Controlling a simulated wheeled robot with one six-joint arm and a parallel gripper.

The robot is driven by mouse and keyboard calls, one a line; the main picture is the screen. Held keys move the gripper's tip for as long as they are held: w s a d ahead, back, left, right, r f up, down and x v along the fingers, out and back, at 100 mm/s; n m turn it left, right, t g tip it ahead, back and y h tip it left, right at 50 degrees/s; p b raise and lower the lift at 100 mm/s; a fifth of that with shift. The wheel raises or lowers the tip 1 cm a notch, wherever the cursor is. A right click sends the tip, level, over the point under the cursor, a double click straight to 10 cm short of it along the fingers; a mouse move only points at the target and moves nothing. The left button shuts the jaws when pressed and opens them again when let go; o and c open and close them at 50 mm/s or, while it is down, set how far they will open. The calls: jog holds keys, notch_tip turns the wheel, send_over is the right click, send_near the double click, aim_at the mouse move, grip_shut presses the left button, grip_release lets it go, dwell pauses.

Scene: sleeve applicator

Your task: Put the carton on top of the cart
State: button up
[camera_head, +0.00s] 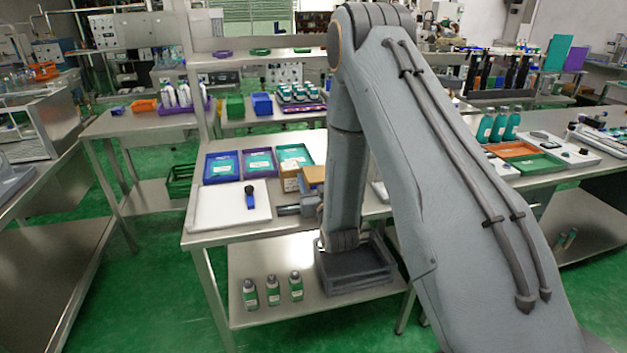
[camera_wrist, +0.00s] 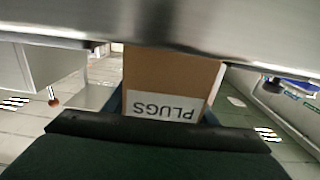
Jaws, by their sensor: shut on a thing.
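The carton (camera_wrist: 170,75) is a brown box with a white label reading PLUGS, upside down in the wrist view. My gripper (camera_wrist: 163,112) is shut on it, with a dark finger at each side. In the head view, my gripper is partly hidden behind my arm, by the front of the steel table. Brown cardboard (camera_head: 291,179) with a pale label shows just beyond it, and a tan box face (camera_head: 313,177) beside that. I cannot tell whether the carton touches the tabletop. Which steel furniture is the cart is not clear.
The steel table (camera_head: 228,238) carries a white board (camera_head: 215,208) with a dark blue-capped item, and blue, purple and green trays (camera_head: 259,164). Its lower shelf holds several bottles (camera_head: 272,290) and a dark crate (camera_head: 350,285). Another steel bench (camera_head: 45,195) stands left, with green floor between.

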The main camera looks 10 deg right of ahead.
jog(key=shift+f, duration=0.1)
jog(key=o, duration=1.2)
jog(key=shift+o, duration=0.2)
